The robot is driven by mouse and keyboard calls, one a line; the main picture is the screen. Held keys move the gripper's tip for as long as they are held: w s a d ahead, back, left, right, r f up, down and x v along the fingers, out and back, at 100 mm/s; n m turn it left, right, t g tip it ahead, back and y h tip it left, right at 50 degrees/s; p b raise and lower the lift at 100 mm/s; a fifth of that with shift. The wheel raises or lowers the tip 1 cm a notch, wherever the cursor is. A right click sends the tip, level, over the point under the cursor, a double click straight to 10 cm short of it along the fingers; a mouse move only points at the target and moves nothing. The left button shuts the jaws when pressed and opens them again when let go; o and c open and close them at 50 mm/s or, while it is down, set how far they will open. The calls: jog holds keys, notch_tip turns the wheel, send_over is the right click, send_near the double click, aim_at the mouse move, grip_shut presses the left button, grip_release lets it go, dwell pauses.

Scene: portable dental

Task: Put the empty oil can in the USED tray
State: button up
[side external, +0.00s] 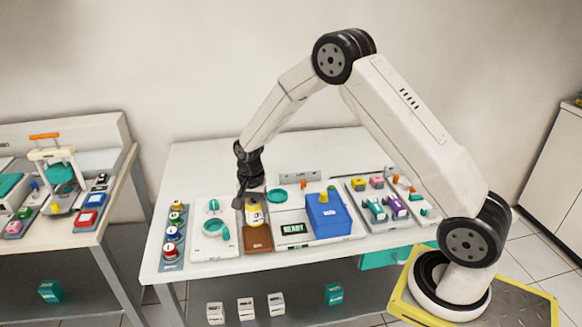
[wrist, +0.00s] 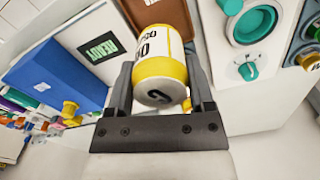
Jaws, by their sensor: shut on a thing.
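A yellow can with a white label (side external: 254,214) is between the fingers of my gripper (side external: 250,196). In the wrist view the can (wrist: 159,70) fills the space between both fingers (wrist: 160,85), with its yellow end towards the camera. The can is over or at the back part of a brown tray (side external: 257,240). The tray also shows beyond the can in the wrist view (wrist: 135,12). I cannot tell whether the can touches the tray. No USED lettering is readable on it.
Left of the tray is a white unit with a teal dial (side external: 213,228). A rack at far left holds several small banded cans (side external: 171,233). Right of the tray are a white device reading READY (side external: 293,229) and a blue box (side external: 327,214). The bench's back left is clear.

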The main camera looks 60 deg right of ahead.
jog(key=shift+f, duration=3.4)
jog(key=shift+f, duration=0.1)
jog(key=o, duration=1.3)
jog(key=shift+r, duration=3.9)
jog(key=shift+s+r, duration=0.1)
jog(key=shift+r, duration=0.05)
